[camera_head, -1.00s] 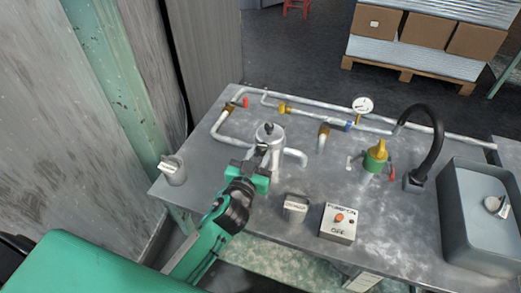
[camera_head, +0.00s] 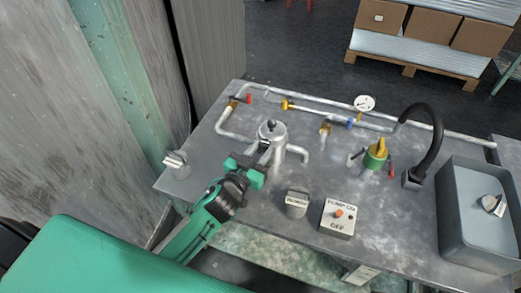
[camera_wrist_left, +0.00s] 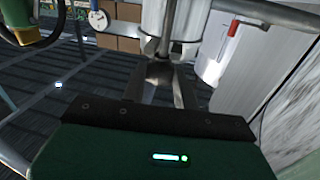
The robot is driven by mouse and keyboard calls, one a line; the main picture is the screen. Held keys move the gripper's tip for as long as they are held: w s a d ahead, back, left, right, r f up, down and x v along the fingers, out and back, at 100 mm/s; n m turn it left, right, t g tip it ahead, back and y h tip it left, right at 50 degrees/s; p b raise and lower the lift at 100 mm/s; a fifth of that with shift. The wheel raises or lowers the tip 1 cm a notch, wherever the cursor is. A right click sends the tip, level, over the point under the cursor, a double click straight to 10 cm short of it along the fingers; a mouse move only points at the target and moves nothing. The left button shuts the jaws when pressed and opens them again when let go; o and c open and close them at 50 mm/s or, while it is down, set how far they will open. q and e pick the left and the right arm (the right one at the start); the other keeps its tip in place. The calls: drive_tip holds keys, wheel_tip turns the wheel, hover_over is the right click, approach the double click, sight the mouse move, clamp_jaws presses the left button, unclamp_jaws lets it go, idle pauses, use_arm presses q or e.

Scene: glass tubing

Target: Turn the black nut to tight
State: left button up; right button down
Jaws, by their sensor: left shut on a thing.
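A small black piece (camera_head: 272,124), which looks like the black nut, sits on top of a silver metal vessel (camera_head: 278,140) at the back left of the bench. My left gripper (camera_head: 262,153) is at the vessel's near side, lower than the black piece. In the left wrist view my gripper (camera_wrist_left: 163,75) has its fingers together at the lower end of a thin grey metal rod (camera_wrist_left: 168,30), and it is shut on that rod. The rod stands in front of a pale cylinder (camera_wrist_left: 153,18). The black nut cannot be made out in the wrist view. My right gripper is not in view.
Pipes with a gauge (camera_head: 364,103) run along the back of the metal bench (camera_head: 235,150). A green and yellow valve (camera_head: 375,154), a black hose (camera_head: 437,140), a grey tank (camera_head: 475,225) and a switch box (camera_head: 337,218) stand to the right. A wall is at left.

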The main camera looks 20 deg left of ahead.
use_arm(q)
drive_tip(key=o, duration=0.7)
drive_tip(key=shift+s, duration=0.1)
drive_tip(key=v, duration=0.7)
drive_tip(key=shift+s, duration=0.2)
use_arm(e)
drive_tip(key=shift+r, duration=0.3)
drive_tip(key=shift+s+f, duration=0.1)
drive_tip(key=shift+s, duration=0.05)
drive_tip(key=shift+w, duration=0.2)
